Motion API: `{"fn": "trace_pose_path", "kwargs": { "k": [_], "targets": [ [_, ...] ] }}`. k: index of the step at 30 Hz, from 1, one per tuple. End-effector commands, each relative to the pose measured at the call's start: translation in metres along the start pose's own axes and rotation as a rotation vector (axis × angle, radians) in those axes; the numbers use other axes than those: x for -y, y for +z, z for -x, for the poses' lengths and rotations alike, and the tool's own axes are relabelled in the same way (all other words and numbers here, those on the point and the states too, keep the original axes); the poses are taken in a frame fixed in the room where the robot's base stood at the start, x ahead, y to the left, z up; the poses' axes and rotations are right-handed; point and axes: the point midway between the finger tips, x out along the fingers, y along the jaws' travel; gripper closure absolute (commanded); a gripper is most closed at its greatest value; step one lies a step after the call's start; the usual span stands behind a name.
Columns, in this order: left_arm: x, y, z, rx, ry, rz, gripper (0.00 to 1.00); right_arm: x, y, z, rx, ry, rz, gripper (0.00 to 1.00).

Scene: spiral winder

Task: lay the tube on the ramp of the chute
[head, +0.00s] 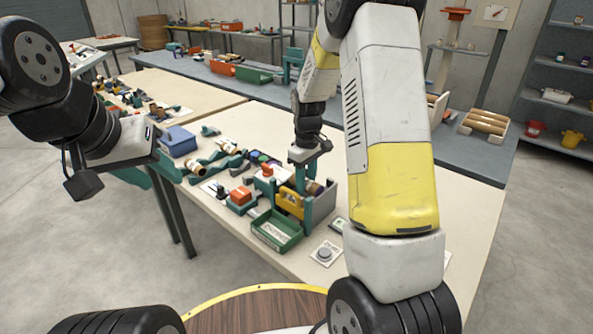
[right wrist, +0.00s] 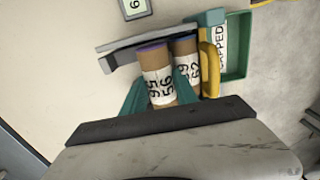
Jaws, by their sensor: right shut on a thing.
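In the right wrist view, my right gripper (right wrist: 160,97) is shut on a cardboard tube (right wrist: 155,62) with a purple end and a white number label. The tube is between the grey wall and yellow side of the chute (right wrist: 207,62), beside a second labelled tube (right wrist: 186,48). Whether the held tube touches the ramp cannot be told. In the head view, my right gripper (head: 308,175) points down over the chute (head: 325,205), and its fingers partly hide the tubes. My left gripper (head: 152,172) is open and empty, left of the table edge.
A green tray (head: 277,231) marked CAPPED stands in front of the chute. The table's right side is mostly clear.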

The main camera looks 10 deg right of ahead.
Motion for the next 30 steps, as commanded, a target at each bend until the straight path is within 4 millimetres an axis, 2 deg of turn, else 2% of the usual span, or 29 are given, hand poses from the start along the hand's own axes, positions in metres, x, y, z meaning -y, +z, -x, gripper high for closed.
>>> {"fn": "trace_pose_path", "kwargs": {
  "k": [13, 14, 17, 30],
  "targets": [
    [0.0, 0.0, 0.0, 0.0, 0.0, 0.0, 0.6, 0.001, 0.001, -0.012, 0.002, -0.002, 0.001, 1.0],
    [0.0, 0.0, 0.0, 0.0, 0.0, 0.0, 0.6, 0.001, 0.001, -0.012, 0.003, -0.002, 0.001, 0.63],
    [0.0, 0.0, 0.0, 0.0, 0.0, 0.0, 0.6, 0.002, 0.001, -0.013, 0.004, -0.004, 0.001, 0.44],
    [0.0, 0.0, 0.0, 0.0, 0.0, 0.0, 0.6, 0.005, 0.001, -0.014, 0.009, -0.01, 0.004, 0.43]
  ]
}}
